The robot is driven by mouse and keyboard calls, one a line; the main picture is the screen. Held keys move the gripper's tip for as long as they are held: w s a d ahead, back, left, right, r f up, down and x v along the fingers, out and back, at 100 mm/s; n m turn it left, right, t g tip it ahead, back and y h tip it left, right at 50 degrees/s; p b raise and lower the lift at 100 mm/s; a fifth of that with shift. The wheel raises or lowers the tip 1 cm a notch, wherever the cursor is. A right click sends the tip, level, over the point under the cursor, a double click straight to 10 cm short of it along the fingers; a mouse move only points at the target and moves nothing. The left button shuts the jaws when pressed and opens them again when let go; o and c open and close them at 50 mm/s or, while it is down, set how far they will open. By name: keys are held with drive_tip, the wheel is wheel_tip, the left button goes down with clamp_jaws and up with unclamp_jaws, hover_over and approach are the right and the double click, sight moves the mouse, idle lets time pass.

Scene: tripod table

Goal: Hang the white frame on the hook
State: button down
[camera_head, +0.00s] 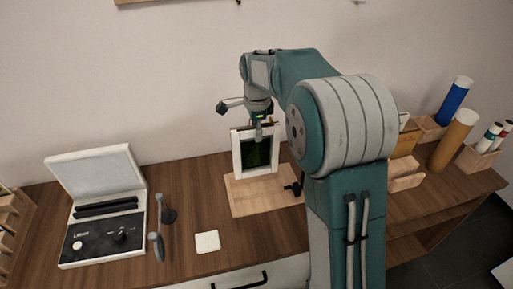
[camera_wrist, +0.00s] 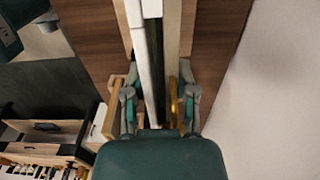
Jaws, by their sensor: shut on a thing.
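The white frame (camera_head: 238,165) with a dark green picture is upright at the back of a wooden board on the table. I cannot tell whether its lower edge touches the board. My gripper (camera_head: 258,130) is above it and shut on its top edge. In the wrist view the white frame (camera_wrist: 151,60) is seen edge-on between the two fingers of my gripper (camera_wrist: 158,108). A small dark piece (camera_head: 238,3) on the wall at the top edge may be the hook, but it is cut off and too small to tell.
The wooden board (camera_head: 247,206) lies on the brown table (camera_head: 185,185) against a plain wall. A white-lidded device (camera_head: 98,170) stands at the left. A white square (camera_head: 207,241) lies near the front edge. Wooden holders and coloured tubes (camera_head: 453,140) stand at the right.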

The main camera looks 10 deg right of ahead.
sight(257, 148)
wheel_tip(257, 148, down, 2)
drive_tip(key=shift+s+f, duration=0.1)
drive_tip(key=f, duration=0.4)
drive_tip(key=shift+w+f, duration=0.2)
drive_tip(key=shift+c, duration=2)
unclamp_jaws()
